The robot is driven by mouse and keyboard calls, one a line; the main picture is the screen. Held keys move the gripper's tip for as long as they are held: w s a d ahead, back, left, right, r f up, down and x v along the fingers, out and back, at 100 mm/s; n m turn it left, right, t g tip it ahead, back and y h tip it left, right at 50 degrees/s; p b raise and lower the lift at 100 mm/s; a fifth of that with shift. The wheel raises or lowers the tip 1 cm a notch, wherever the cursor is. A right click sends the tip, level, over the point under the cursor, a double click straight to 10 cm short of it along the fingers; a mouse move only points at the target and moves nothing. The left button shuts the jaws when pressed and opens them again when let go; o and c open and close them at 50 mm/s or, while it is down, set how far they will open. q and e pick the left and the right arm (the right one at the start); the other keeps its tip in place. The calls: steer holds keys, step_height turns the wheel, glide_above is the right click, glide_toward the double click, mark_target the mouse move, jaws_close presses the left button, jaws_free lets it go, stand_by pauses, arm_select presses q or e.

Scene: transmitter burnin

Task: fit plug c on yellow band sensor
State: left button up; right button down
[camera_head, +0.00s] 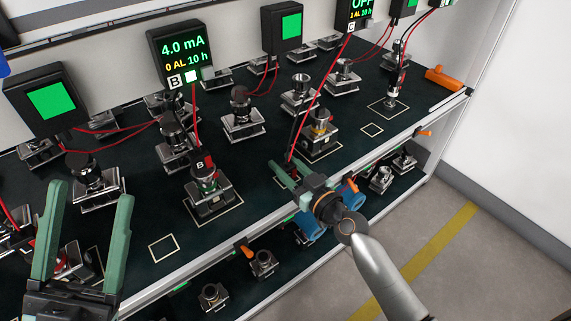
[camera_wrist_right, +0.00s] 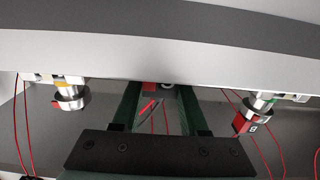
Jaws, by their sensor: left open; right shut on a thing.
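The yellow band sensor (camera_head: 320,128), a metal fitting with a yellow ring and dark top on a square base, stands in a pale outlined square on the dark shelf. It also shows at the left of the right wrist view (camera_wrist_right: 70,95). My right gripper (camera_head: 283,174) is in front of the sensor and to its left, apart from it. It is shut on plug c, whose red body (camera_wrist_right: 150,88) shows between the fingers in the right wrist view; the fingers mostly hide it in the head view. My left gripper (camera_head: 88,205) is open and empty at the lower left.
Plug B (camera_head: 207,163) sits on a neighbouring sensor at left. A red cable (camera_head: 323,87) runs from the display marked C (camera_head: 358,12), reading OFF, towards my right gripper. Several other sensors crowd the shelf behind. An empty outlined square (camera_head: 371,131) lies right of the yellow band sensor.

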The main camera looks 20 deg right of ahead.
mark_target(286, 164)
stand_by(0.4)
steer(key=shift+r+p, duration=1.45)
steer(key=shift+r, duration=0.1)
